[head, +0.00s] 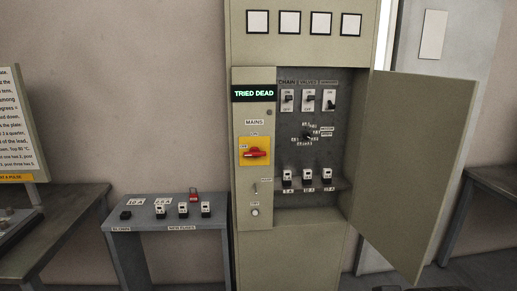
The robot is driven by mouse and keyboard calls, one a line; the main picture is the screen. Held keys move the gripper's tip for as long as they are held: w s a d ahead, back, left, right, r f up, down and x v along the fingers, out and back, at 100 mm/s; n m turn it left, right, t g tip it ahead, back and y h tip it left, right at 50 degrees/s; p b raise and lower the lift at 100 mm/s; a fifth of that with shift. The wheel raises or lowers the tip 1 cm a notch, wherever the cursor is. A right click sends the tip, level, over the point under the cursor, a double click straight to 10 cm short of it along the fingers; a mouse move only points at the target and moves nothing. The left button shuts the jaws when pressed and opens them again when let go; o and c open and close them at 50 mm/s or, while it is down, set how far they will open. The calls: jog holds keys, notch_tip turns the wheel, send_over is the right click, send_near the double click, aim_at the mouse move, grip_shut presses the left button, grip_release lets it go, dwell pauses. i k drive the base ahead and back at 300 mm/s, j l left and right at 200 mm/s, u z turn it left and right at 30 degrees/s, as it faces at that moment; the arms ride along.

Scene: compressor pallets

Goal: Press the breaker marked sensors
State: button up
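A tall beige cabinet (290,255) stands with its door (412,165) swung open to the right. Inside, three white breakers sit in a row under small labels. The left one (287,100) is under a label that seems to read chain, the middle one (308,100) under valves. The right breaker (329,100) is under a label too small to read surely. Its dark lever looks lower than the other two. My gripper is not in view.
A green display (254,93) reads "TRIED DEAD" above a red mains handle (256,153) on yellow. A selector knob (307,136) and three fuse holders (309,178) sit below the breakers. A small bench (160,226) with fuses and a red padlock (193,194) stands left.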

aim_at(331, 106)
jog(key=i+l+u, duration=0.15)
jog(key=l, duration=0.2)
jog(key=i+l+u, duration=0.15)
jog(key=l, duration=0.2)
jog(key=i+l+u, duration=0.15)
jog(key=l, duration=0.25)
jog(key=l+u, duration=0.15)
jog(key=l, duration=0.2)
jog(key=i+l+u, duration=0.2)
jog(key=l, duration=0.2)
jog(key=l+u, duration=0.15)
jog(key=l, duration=0.3)
jog(key=k+l+u, duration=0.15)
jog(key=l, duration=0.3)
jog(key=l+u, duration=0.15)
jog(key=l, duration=0.3)
jog(key=k+l+u, duration=0.15)
jog(key=l, duration=0.25)
jog(key=l+u, duration=0.1)
jog(key=l, duration=0.35)
jog(key=k+l+u, duration=0.15)
jog(key=l, duration=0.25)
jog(key=k, duration=0.05)
